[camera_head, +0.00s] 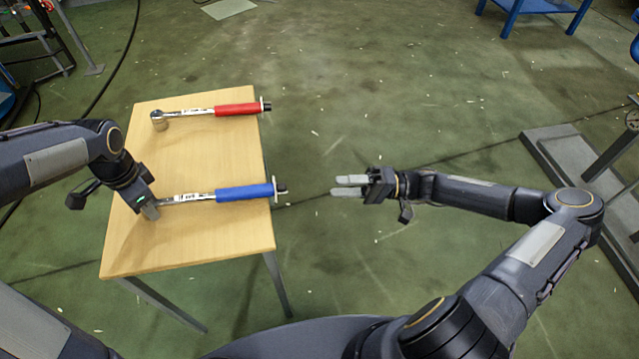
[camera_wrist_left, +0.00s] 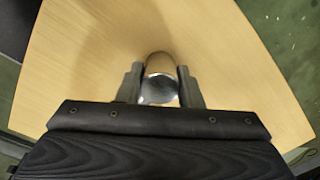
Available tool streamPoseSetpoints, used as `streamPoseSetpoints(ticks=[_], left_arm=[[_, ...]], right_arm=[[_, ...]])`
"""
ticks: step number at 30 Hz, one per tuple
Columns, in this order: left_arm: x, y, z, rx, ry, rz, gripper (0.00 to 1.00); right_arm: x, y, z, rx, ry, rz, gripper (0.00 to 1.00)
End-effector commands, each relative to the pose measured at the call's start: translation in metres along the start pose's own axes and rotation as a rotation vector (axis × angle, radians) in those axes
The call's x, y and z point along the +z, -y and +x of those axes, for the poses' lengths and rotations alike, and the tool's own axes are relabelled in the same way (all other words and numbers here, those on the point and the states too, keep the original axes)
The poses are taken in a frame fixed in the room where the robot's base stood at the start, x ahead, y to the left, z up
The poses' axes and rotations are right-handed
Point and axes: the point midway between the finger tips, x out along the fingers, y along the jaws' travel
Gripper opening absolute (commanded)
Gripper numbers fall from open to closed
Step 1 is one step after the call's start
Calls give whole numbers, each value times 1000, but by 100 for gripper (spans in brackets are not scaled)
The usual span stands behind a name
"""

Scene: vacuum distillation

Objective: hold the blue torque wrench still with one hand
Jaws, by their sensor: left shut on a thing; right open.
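The blue torque wrench (camera_head: 243,192) lies across the wooden table with its blue handle pointing right, the tip reaching past the table's right edge. My left gripper (camera_head: 150,211) is at the wrench's left, head end and is shut on it. In the left wrist view, the round metal head (camera_wrist_left: 160,85) sits between the two fingers of my left gripper (camera_wrist_left: 160,88); the blue handle does not show there. My right gripper (camera_head: 350,186) is open and empty, over the floor to the right of the table, apart from the blue handle.
A red torque wrench (camera_head: 237,109) lies farther back on the wooden table (camera_head: 190,245), roughly parallel to the blue one. The near part of the tabletop is bare. A grey metal frame (camera_head: 560,150) stands on the floor at right. A blue bench (camera_head: 540,6) is at the back.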

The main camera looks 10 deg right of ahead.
Motion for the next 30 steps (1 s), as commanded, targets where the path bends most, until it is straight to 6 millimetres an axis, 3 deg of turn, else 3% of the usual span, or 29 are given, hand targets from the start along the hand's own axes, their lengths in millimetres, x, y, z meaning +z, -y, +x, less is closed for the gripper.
streamPoseSetpoints(ticks=[2, 3, 8, 20, 30], left_arm=[[0, 1, 0, -2, 1, -1, 0], [0, 1, 0, -2, 1, -1, 35], [0, 0, 0, -1, 0, -1, 56], [0, 1, -8, -2, -1, 0, 58], [-1, 1, -76, -6, -3, 0, 58]], right_arm=[[0, 0, 0, 0, 0, 0, 44], [0, 0, 0, 0, 0, 0, 44], [0, 0, 0, -1, 0, 0, 44], [0, 0, 1, -1, 0, 0, 44], [0, 0, 1, -1, 0, 0, 44]])
